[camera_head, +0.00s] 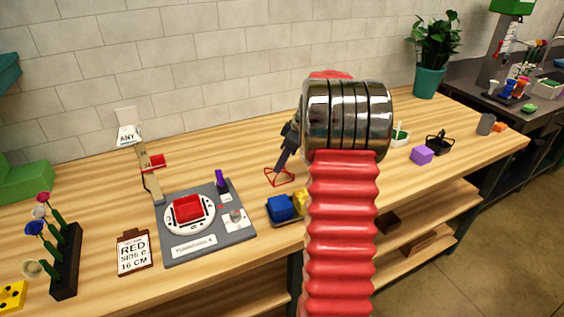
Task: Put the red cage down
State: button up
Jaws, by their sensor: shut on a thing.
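The red cage (278,183) is a small frame of thin red wire just above or on the wooden table, left of my red arm. My gripper (282,165) points down at it, with its dark fingers shut on the top of the cage. I cannot tell whether the bottom of the cage touches the table. My arm hides part of the table to the right.
A grey turntable board (208,246) with a red block (188,208) stands at the left. A tray with a blue block (280,207) and a yellow block (300,201) is in front of the cage. Bare wood lies behind the cage.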

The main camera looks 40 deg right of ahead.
jog(key=o, duration=1)
jog(key=shift+r, duration=0.1)
jog(key=v, duration=1.2)
jog(key=shift+s, duration=0.1)
